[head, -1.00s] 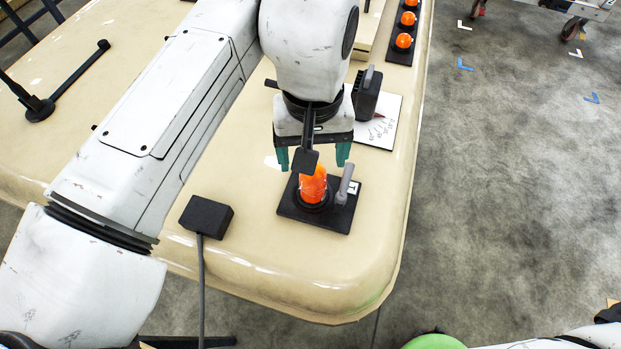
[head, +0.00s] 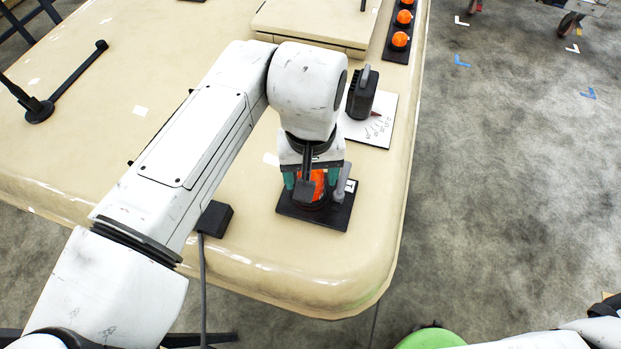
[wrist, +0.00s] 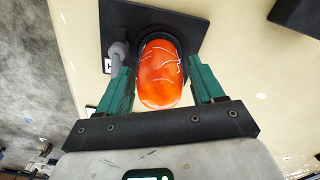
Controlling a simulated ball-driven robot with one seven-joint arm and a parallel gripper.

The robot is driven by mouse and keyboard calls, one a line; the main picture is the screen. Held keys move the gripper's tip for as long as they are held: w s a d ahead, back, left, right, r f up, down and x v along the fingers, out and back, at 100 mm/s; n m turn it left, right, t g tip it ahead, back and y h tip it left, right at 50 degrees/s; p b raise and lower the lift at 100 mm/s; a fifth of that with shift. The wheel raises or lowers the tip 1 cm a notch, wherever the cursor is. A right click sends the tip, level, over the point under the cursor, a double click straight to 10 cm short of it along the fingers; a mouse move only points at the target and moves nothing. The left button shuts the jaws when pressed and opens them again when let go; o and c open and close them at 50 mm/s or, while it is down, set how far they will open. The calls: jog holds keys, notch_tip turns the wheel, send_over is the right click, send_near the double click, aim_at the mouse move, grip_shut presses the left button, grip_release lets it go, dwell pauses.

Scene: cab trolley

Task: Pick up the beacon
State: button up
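The beacon (head: 318,183) is an orange dome in a round black socket on a square black base plate (head: 325,218) near the cab top's front right corner. A grey lever stands beside it on the plate. My gripper (head: 311,188) is lowered over the beacon with its green fingers on either side of the dome. In the wrist view the beacon (wrist: 160,75) stands between the two open fingers (wrist: 160,90). Gaps show between the fingers and the dome, wider at the right finger. The wrist hides part of the beacon in the head view.
A black handled box (head: 362,95) on a white dial card (head: 378,125) stands behind the plate. A black block (head: 215,219) with a cable lies to the left. More orange domes (head: 401,39) sit in a black strip at the back. The surface in front is clear.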

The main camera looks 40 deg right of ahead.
jog(key=c, duration=1)
jog(key=shift+r, duration=0.1)
